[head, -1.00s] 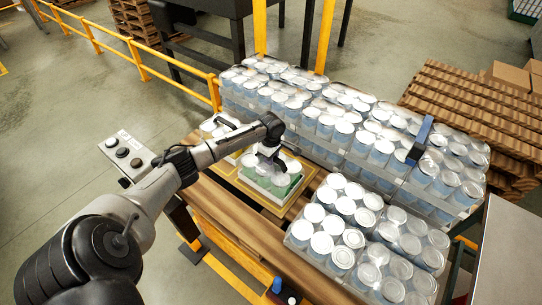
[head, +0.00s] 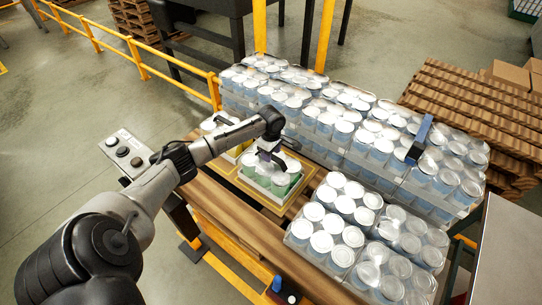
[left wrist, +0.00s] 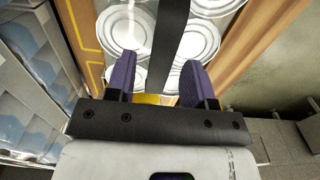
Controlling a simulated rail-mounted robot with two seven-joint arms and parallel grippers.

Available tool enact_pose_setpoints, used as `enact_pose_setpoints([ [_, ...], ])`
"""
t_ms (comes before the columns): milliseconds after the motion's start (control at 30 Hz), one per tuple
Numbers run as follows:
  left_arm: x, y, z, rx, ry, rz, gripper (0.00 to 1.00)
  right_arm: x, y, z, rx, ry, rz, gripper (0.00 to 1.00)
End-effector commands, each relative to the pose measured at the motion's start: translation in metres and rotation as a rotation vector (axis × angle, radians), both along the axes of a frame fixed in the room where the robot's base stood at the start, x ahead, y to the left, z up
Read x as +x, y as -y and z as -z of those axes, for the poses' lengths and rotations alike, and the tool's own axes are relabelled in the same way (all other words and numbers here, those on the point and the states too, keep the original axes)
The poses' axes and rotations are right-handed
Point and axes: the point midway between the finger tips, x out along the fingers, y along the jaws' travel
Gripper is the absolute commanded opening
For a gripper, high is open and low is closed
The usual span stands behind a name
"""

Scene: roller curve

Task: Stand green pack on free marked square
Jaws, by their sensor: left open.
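The green pack (head: 281,182), a block of cans with silver lids and green sides, stands upright on the wooden deck inside a yellow-outlined marked square (head: 258,199). Its can lids (left wrist: 198,38) also show in the left wrist view. My left gripper (head: 268,155) is just above the pack, pointing down. In the left wrist view its two purple fingers (left wrist: 160,82) are apart, with a dark strap (left wrist: 170,45) running between them over the lids. Whether the fingers touch the strap I cannot tell. My right gripper is not in view.
Another pack (head: 218,123) stands just left of the green pack. Blue packs of cans (head: 350,130) line the back, and more (head: 345,235) stand at the front right. A yellow rail (head: 140,62) and a button box (head: 124,152) lie to the left.

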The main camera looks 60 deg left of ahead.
Motion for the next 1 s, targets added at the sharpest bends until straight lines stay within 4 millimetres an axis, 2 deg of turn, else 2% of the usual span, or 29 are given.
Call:
enact_pose_setpoints([
  [33, 0.0, 0.0, -0.012, 0.002, 0.001, 0.001, 0.48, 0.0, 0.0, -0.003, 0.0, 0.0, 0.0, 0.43],
  [200, 0.0, 0.0, -0.045, 0.002, 0.002, 0.002, 0.48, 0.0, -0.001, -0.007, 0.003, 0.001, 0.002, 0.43],
  [500, 0.0, 0.0, -0.087, 0.0, 0.001, 0.001, 0.48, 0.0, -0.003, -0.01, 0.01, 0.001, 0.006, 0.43],
  [700, 0.0, 0.0, -0.097, 0.0, -0.001, 0.001, 0.48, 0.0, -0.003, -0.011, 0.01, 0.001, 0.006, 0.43],
  [1000, 0.0, 0.0, -0.099, 0.0, 0.0, 0.0, 0.48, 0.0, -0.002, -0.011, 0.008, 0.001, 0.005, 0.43],
])
